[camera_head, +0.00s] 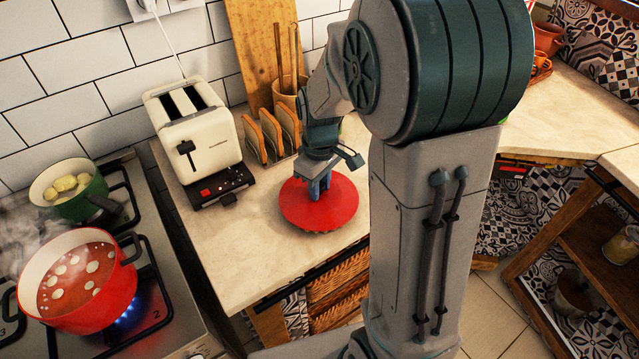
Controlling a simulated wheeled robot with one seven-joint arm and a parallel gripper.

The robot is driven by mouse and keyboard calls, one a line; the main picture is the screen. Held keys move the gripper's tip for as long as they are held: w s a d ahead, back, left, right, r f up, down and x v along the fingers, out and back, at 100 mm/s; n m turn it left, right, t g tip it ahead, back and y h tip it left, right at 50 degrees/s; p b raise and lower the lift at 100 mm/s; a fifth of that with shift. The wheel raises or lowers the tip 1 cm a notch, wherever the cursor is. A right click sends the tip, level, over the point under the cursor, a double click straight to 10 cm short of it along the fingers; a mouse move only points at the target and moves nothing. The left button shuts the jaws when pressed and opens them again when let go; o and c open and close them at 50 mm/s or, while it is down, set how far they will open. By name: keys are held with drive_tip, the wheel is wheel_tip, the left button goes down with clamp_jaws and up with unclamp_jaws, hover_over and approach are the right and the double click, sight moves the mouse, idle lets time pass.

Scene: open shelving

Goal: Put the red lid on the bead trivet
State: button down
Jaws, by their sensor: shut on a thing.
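The round red lid (338,208) is low over the pale countertop, to the right of the toaster. My gripper (320,188) is above its middle, pointing down, and is shut on it, apparently by its knob, which the fingers hide. The bead trivet cannot be made out. A thin darker, uneven edge shows under the lid's front rim, but I cannot tell whether it is the trivet or shadow. I also cannot tell whether the lid is resting on anything.
A cream toaster (196,138) stands left of the lid. A toast rack (268,138) and a utensil pot are behind. A red pot (92,315) steams over a lit burner, with a green pot (72,205) behind it. My arm hides the counter's middle; the right counter is partly clear.

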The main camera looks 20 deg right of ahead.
drive_tip(key=c, duration=1.1)
unclamp_jaws()
drive_tip(key=shift+c, duration=0.2)
wheel_tip(320, 180, up, 11)
drive_tip(key=s+m+t, duration=0.2)
drive_tip(key=s+m, duration=0.5)
drive_tip(key=s, duration=0.7)
drive_tip(key=shift+s+f+t+p, duration=0.25)
drive_tip(key=shift+f+t+p, duration=0.15)
